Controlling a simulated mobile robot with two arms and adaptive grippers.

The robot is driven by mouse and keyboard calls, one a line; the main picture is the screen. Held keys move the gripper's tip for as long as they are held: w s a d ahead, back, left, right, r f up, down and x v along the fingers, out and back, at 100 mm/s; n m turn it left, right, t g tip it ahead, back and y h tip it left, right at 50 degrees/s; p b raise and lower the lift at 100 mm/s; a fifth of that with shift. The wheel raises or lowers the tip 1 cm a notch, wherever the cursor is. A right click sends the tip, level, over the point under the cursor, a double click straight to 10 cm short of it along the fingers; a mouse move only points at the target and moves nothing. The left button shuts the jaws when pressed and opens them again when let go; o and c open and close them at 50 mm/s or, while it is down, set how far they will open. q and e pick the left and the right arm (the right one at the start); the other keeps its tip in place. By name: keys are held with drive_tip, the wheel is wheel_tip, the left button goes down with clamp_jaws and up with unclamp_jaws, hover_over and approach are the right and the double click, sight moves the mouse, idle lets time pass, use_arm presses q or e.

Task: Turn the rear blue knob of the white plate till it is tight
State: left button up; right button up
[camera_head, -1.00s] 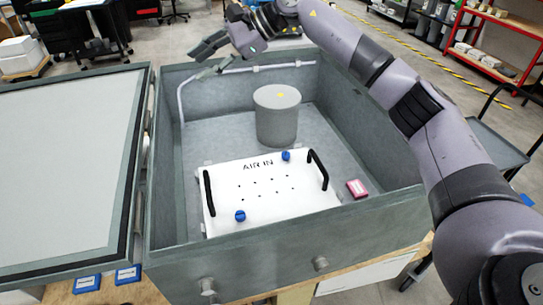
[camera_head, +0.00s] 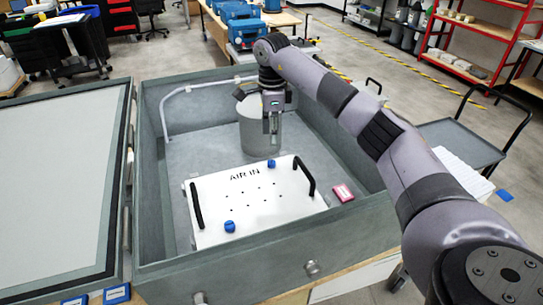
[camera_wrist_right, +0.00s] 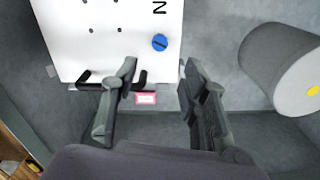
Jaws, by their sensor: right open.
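The white plate (camera_head: 275,207) lies in the grey open box, with "AIR IN" printed along its rear edge and a black handle on each side. The rear blue knob (camera_head: 271,164) stands by that edge, right of the lettering. A second blue knob (camera_head: 229,226) is at the front left. My right gripper (camera_head: 272,138) points down, behind and above the rear knob, in front of the grey cylinder. In the right wrist view its fingers are apart and empty, and the rear knob (camera_wrist_right: 160,42) shows beyond the gap between the tips. My left gripper is out of view.
The grey cylinder (camera_head: 252,138) stands close to the right gripper in the box. The box's walls (camera_head: 250,250) rise around the plate. A pink item (camera_head: 343,192) lies right of the plate. A black handle (camera_head: 305,178) stands up near the rear knob.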

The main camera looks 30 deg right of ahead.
sight(272, 162)
wheel_tip(272, 162, down, 10)
drive_tip(key=shift+r+p, duration=0.2)
drive_tip(key=shift+p, duration=0.95)
clamp_jaws()
